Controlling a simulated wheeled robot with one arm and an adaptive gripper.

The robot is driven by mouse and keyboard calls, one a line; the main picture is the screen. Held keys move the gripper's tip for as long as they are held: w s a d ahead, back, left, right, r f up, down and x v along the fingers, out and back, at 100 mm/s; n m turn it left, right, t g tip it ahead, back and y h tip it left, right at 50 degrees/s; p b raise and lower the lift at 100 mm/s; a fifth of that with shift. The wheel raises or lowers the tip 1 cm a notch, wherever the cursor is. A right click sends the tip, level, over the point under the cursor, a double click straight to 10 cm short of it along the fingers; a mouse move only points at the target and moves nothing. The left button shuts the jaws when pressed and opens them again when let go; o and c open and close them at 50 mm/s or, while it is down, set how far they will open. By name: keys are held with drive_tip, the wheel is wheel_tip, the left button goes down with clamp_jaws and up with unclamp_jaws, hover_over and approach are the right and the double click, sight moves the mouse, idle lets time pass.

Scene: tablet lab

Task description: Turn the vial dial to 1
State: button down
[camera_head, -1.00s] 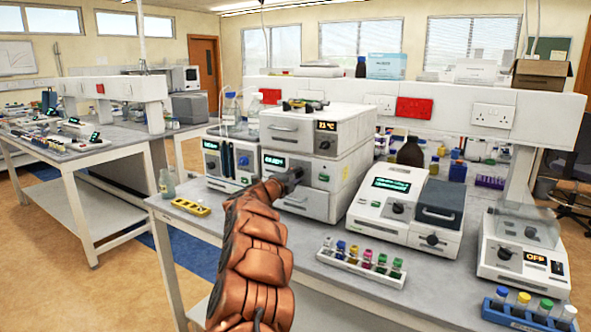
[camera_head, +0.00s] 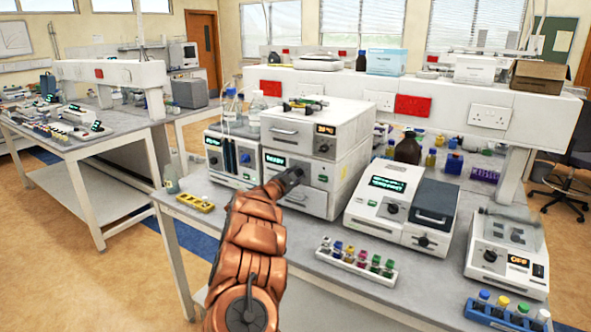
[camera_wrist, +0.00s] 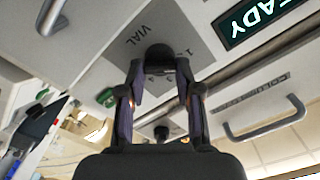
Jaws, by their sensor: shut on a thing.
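The vial dial (camera_wrist: 159,56) is a black knob on a grey plate marked VIAL, with small digits beside it. It is on the front of the white stacked instrument (camera_head: 342,192). In the wrist view the fingers of my gripper (camera_wrist: 158,72) close around the knob from both sides. In the head view my gripper (camera_head: 294,176) reaches the instrument's middle front and hides the dial. The lit display (camera_wrist: 262,18) ends in "ADY" in the wrist view. The dial's exact setting is not clear.
A rack of capped vials (camera_head: 356,262) stands at the bench's front. A white instrument with a dark lid (camera_head: 433,205) is to the right.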

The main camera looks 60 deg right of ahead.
drive_tip(key=shift+w+n+p, duration=0.1)
drive_tip(key=shift+n+p, duration=0.6)
drive_tip(key=shift+n, duration=0.2)
drive_tip(key=shift+f, duration=0.15)
drive_tip(key=c, duration=0.8)
unclamp_jaws()
drive_tip(key=shift+a, duration=0.1)
drive_tip(key=shift+s+a, duration=0.15)
drive_tip(key=shift+a, duration=2.8)
drive_tip(key=shift+s+a, duration=0.1)
drive_tip(key=shift+a, duration=2.85)
